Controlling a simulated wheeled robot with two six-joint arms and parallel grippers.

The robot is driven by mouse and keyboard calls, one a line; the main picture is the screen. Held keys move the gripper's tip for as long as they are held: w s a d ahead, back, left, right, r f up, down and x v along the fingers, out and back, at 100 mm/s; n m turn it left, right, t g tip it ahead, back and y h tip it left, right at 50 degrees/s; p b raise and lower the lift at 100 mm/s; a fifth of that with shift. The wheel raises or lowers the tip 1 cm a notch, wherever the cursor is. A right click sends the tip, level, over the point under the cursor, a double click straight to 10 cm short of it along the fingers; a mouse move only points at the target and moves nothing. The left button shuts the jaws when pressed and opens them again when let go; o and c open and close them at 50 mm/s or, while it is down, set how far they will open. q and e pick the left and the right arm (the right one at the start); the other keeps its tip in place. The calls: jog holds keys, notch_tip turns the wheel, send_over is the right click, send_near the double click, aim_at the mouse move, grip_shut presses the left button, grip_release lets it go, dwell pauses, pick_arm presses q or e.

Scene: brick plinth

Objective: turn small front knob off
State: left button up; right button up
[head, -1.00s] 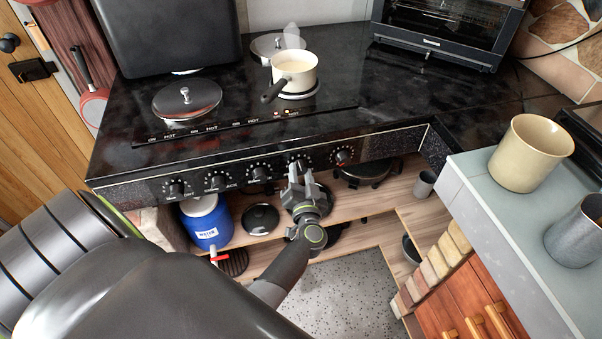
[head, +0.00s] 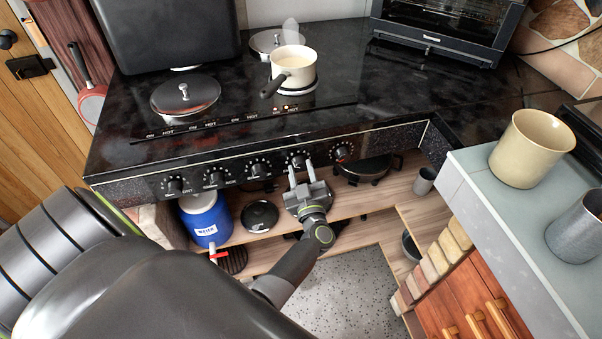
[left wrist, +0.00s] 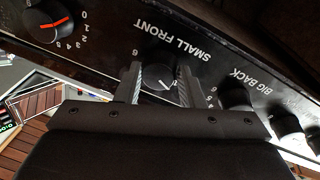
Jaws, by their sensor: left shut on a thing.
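The small front knob (left wrist: 159,76) is black and round with a white pointer mark. It sits under the upside-down "SMALL FRONT" label in the left wrist view. In the head view this knob (head: 298,160) is on the stove's front panel, second from the right. My left gripper (head: 301,168) is at the panel, shut on the knob, with one finger on each side of it. In the left wrist view the gripper (left wrist: 158,72) straddles the knob. My right gripper is not in view.
A steaming cream saucepan (head: 293,68) stands on the stove top (head: 225,120), near lit indicator lights. A knob with a red pointer (head: 342,152) is to the right. A blue water jug (head: 205,218) stands on the shelf below. A grey counter (head: 500,205) is at right.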

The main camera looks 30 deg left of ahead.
pick_arm(q)
jog(key=n, duration=0.3)
jog(key=n+y+b, duration=0.1)
jog(key=n, duration=0.1)
jog(key=shift+d+f+n+g+b, duration=0.1)
jog(key=shift+n+g+b, duration=0.2)
jog(key=shift+n, duration=0.1)
jog(key=shift+w, duration=0.1)
jog(key=o, duration=1)
